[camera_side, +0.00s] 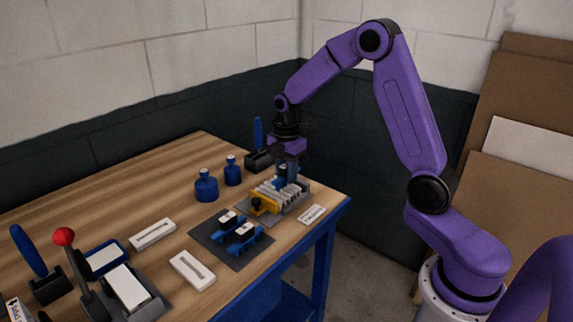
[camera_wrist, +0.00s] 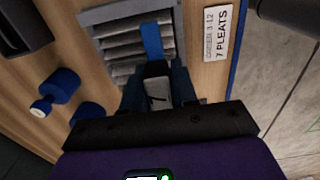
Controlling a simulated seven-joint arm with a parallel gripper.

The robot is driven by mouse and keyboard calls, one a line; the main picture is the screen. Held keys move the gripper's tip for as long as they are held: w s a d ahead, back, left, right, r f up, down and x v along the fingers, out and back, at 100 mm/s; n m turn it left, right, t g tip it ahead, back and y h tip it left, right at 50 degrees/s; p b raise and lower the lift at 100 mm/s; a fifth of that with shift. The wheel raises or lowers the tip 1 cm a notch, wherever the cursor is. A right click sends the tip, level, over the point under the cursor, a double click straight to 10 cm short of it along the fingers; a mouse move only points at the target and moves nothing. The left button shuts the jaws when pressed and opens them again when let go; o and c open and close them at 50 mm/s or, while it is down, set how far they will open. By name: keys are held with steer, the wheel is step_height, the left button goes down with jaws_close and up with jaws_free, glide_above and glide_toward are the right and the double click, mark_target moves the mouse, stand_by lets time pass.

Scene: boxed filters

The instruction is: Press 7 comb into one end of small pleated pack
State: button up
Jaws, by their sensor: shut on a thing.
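My gripper (camera_side: 289,172) points down over the grey fixture at the table's right end. In the wrist view its two dark fingers (camera_wrist: 159,92) are shut on a comb (camera_wrist: 152,42), with a blue strip reaching forward and a grey-and-black body between the fingers. The small pleated pack (camera_wrist: 122,46), grey and ridged, lies in its fixture (camera_wrist: 86,18); in the side view its pale folds (camera_side: 294,190) show below the gripper. The comb's strip overlaps the pack's right part in the wrist view; I cannot tell whether it touches. Two similar blue combs (camera_side: 243,233) lie on a dark mat (camera_side: 213,241).
A yellow clamp piece (camera_side: 266,202) sits at the fixture's front. A "7 PLEATS" card (camera_wrist: 216,33) lies beside it. Blue bottles (camera_side: 206,186) stand left, and a blue-handled tool (camera_side: 258,133) behind. White slotted plates (camera_side: 192,269) and a red-knobbed lever press (camera_side: 64,237) are further left.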

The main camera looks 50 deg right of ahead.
steer(key=shift+f, duration=1.95)
steer(key=shift+f, duration=0.75)
stand_by(0.7)
steer(key=shift+r, duration=3.6)
